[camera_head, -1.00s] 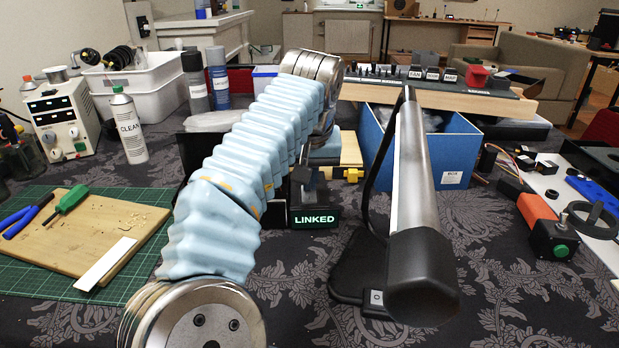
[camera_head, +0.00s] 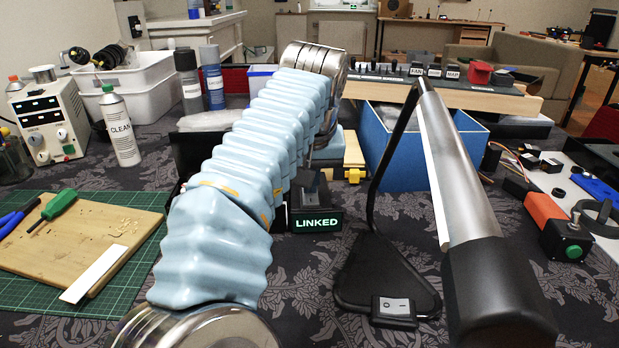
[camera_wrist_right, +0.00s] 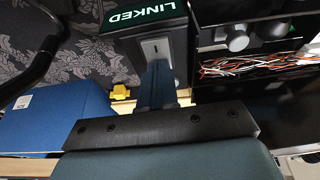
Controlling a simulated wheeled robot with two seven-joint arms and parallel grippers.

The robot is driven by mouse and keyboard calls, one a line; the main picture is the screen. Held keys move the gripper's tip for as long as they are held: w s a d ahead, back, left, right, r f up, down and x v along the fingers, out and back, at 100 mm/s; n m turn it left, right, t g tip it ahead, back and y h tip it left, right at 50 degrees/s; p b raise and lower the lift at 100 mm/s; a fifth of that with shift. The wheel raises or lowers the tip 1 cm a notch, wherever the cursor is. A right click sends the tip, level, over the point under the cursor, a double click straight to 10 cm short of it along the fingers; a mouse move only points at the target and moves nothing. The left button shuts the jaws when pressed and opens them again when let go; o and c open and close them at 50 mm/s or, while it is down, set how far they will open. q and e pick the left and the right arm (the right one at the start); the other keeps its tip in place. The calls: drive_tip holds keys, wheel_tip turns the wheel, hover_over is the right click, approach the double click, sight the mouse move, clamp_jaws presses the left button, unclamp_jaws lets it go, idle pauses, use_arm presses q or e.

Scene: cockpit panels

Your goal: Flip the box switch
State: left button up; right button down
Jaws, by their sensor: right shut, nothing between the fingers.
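The box switch (camera_head: 316,218) is a dark box with a lit green LINKED sign on its front. It stands mid-table, with a dark tilted part (camera_head: 308,182) on top, partly behind my right arm. In the right wrist view the box (camera_wrist_right: 178,40) appears upside down, with a grey plate (camera_wrist_right: 154,49) bearing a small light slot. My right gripper (camera_wrist_right: 157,68) is shut and empty, its fingertips right by that plate. I cannot tell whether they touch it. In the head view my blue-sleeved right arm largely hides the gripper. My left gripper is not in view.
A lamp (camera_head: 465,190) with a metal arm and black base (camera_head: 375,275) stands close on the right. A blue bin (camera_head: 425,155) is behind it. Patterned cloth in front is partly clear.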

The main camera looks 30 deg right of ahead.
drive_tip(key=shift+s+a+f, duration=0.15)
drive_tip(key=shift+s+a, duration=0.15)
drive_tip(key=shift+s, duration=0.3)
drive_tip(key=shift+r, duration=0.4)
drive_tip(key=p+v, duration=0.2)
drive_tip(key=v, duration=1.1)
drive_tip(key=shift+p, duration=0.3)
drive_tip(key=shift+r, duration=0.1)
